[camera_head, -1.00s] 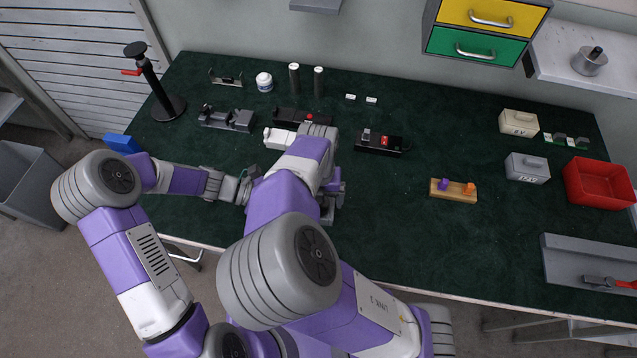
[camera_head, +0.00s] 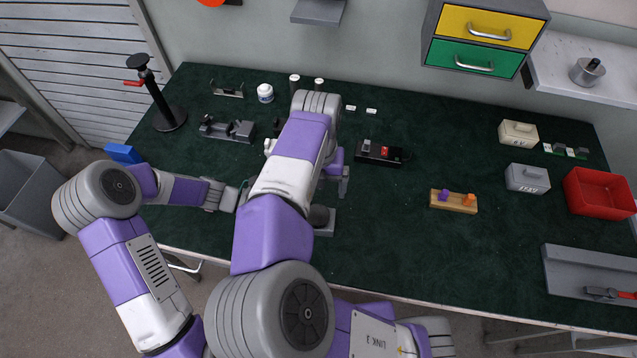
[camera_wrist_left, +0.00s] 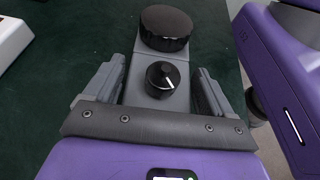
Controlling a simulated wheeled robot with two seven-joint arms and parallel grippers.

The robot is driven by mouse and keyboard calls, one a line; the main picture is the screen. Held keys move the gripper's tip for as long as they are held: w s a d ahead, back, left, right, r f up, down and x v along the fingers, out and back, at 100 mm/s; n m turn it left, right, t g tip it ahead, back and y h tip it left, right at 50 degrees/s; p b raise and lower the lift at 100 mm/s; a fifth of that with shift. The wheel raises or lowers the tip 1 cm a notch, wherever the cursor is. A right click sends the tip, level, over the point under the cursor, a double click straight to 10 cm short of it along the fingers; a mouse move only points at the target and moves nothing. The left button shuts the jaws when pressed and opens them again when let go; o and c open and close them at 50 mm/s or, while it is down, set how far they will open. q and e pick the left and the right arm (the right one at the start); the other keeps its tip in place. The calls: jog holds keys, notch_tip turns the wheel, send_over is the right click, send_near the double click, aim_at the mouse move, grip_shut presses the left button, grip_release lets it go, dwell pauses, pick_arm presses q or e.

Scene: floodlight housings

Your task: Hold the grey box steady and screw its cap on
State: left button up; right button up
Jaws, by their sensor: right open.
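The grey box (camera_wrist_left: 153,93) is a narrow grey block with a small black knob with a white pointer (camera_wrist_left: 163,78). The round black cap (camera_wrist_left: 166,28) sits over its far end in the left wrist view; I cannot tell how tight it is. In the head view the box (camera_head: 326,229) and cap (camera_head: 318,215) show near the table's front edge, partly behind my right arm.
A white thing (camera_wrist_left: 12,42) lies left of the box. Grey fixtures (camera_head: 228,130), a black device with a red button (camera_head: 380,153) and a wooden block with pegs (camera_head: 453,201) stand around. A red bin (camera_head: 600,192) is at right. The green table's front middle is clear.

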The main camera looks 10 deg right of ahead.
pick_arm(q)
jog(key=shift+o, duration=1.1)
jog(key=p+v, duration=0.1)
jog(key=v, duration=0.6)
jog(key=shift+w+a+r, duration=0.1)
jog(key=shift+a+r, duration=0.05)
jog(key=shift+a, duration=0.1)
